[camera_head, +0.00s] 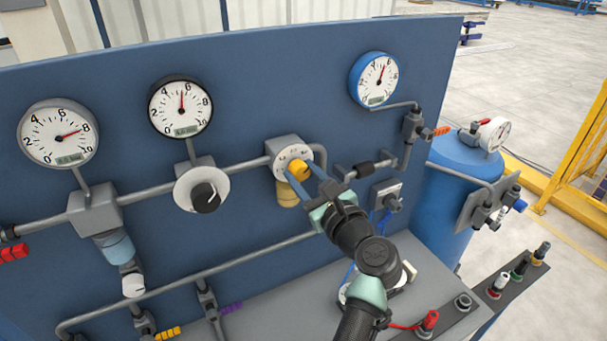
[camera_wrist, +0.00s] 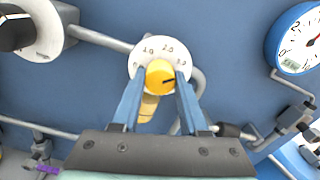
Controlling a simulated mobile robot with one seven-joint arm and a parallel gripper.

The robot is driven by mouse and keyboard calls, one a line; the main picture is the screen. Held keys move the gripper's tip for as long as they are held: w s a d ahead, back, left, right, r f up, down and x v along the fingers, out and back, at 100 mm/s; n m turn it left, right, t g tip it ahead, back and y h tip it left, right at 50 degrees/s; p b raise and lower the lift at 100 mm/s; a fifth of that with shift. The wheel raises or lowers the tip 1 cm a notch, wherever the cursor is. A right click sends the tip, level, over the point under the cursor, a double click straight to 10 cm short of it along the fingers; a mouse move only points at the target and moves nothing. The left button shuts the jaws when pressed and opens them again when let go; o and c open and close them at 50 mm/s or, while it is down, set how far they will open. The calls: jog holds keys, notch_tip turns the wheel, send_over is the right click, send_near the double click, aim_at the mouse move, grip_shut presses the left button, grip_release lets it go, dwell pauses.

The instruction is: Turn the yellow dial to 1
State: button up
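The yellow dial (camera_head: 299,169) sits on a round white face on the blue panel. In the wrist view the yellow dial (camera_wrist: 159,77) is in the middle, and its dark mark points right, near the 3.0 on the face (camera_wrist: 154,51). The 1.0 is at upper left and the 2.0 at upper right. The blue fingers of my gripper (camera_wrist: 161,86) straddle the dial, one tip close on each side. Whether the tips press on it I cannot tell. My gripper also shows in the head view (camera_head: 307,178), reaching in from the lower right.
Grey pipes run left and right of the dial. A black knob on a white disc (camera_head: 205,196) is to its left. White gauges (camera_head: 180,106) and a blue-rimmed gauge (camera_head: 375,80) hang above. A blue tank (camera_head: 449,203) stands right.

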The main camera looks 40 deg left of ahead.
grip_shut()
jog(key=shift+f, duration=0.1)
jog(key=n+b, duration=0.2)
jog(key=n, duration=0.1)
jog(key=shift+f+b, duration=0.1)
jog(key=shift+b, duration=0.2)
jog(key=n+b, duration=0.5)
jog(key=n, duration=0.1)
jog(key=n+b, duration=0.6)
jog(key=shift+n, duration=0.3)
jog(key=shift+r+n+b, duration=0.2)
jog(key=shift+n+b, duration=1.5)
jog(key=shift+n, duration=0.3)
